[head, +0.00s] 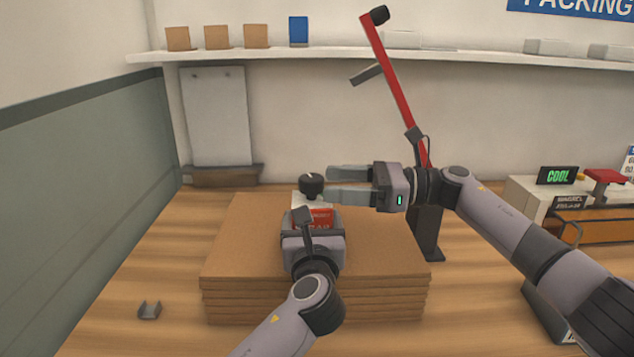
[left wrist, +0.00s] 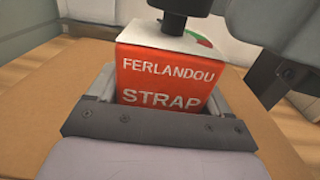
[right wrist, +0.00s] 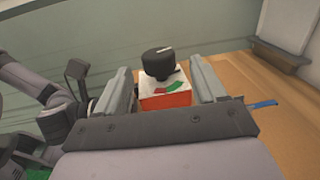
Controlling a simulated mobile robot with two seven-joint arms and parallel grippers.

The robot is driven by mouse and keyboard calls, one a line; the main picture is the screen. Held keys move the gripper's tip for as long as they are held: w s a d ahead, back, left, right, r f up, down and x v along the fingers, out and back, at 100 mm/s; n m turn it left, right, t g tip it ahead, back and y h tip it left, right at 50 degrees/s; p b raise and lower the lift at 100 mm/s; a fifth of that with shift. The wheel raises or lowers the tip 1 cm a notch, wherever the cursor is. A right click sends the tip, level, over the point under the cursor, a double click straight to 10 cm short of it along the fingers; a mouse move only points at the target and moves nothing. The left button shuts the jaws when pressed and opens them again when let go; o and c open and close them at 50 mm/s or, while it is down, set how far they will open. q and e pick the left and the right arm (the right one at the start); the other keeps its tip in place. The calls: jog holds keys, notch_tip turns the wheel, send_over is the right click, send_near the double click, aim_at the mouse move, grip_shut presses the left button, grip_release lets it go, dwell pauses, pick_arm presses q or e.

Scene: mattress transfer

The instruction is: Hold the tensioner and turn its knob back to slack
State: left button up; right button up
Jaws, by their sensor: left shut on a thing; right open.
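The tensioner (head: 321,214) is a red and white box with a black knob (head: 311,184) on top, on the stack of brown boards. The left wrist view shows its red face (left wrist: 165,85) lettered "FERLANDOU STRAP". My left gripper (head: 312,222) is shut on the tensioner's body from the near side. My right gripper (head: 345,184) is open and comes in from the right at knob height. In the right wrist view the knob (right wrist: 158,62) stands between the two open fingers, a little beyond them, with a red and green dial beneath it. A white line marks the knob's top.
The brown board stack (head: 240,255) fills the middle of the table. A red lever arm (head: 395,95) on a dark post rises behind my right gripper. A small grey clip (head: 149,310) lies at left. A machine with a "COOL" display (head: 556,175) stands at right.

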aim_at(323, 182)
jog(key=d, duration=0.7)
jog(key=shift+s, duration=0.3)
jog(key=shift+a+f, duration=0.1)
jog(key=shift+f, duration=0.05)
jog(key=a+m+t, duration=0.1)
jog(key=a+t, duration=0.1)
jog(key=a, duration=0.2)
jog(key=a+m+t+h, duration=0.1)
jog(key=a, duration=0.3)
jog(key=w+a+m+t, duration=0.1)
jog(key=a+m+t, duration=0.1)
jog(key=a, duration=0.2)
jog(key=shift+r+t+h, duration=0.3)
jog(key=shift+r, duration=0.05)
jog(key=c, duration=0.9)
